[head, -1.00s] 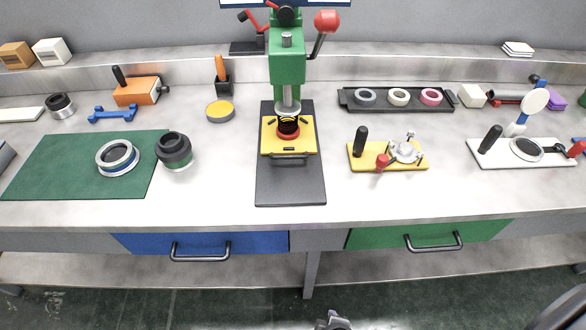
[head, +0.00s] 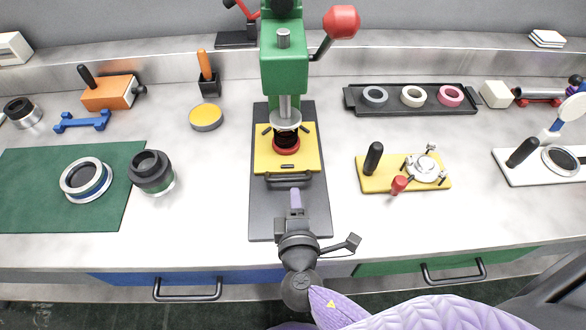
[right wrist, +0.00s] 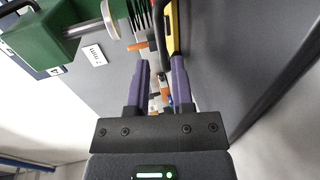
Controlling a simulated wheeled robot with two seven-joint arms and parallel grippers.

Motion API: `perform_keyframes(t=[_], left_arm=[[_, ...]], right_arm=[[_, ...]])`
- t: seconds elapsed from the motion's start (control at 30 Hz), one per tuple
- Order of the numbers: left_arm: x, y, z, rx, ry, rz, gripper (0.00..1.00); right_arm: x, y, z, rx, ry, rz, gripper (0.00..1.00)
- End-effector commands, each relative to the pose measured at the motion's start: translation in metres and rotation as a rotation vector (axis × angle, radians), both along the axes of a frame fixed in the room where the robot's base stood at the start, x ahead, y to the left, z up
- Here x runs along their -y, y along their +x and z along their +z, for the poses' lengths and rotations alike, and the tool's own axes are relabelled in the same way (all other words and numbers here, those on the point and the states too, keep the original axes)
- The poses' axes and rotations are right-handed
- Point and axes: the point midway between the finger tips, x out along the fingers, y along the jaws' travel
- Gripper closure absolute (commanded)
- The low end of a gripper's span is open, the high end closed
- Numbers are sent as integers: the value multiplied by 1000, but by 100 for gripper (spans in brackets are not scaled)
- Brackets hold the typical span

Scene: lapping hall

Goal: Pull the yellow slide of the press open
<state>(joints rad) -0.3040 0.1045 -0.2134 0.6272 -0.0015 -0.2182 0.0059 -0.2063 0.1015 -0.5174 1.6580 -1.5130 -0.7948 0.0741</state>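The press (head: 285,68) is green and stands on a dark base plate (head: 262,215) at the middle of the bench. Its yellow slide (head: 265,150) lies under the ram, with a black and red round part (head: 286,146) on it. A dark bar handle (head: 288,182) runs along the slide's front edge. My right gripper (head: 295,193) is over the front of the base plate, its purple fingers pointing at the handle. My left gripper is not in view.
A yellow fixture (head: 376,181) with a black knob and red handle stands to the right. The press's red-knobbed lever (head: 341,22) sticks out right.

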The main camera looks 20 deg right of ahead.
Motion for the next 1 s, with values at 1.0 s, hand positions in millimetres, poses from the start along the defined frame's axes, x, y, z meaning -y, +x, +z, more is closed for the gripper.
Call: perform_keyframes(t=[1.0], left_arm=[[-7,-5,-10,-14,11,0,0]], right_arm=[[18,62,-14,-2,1,0,100]])
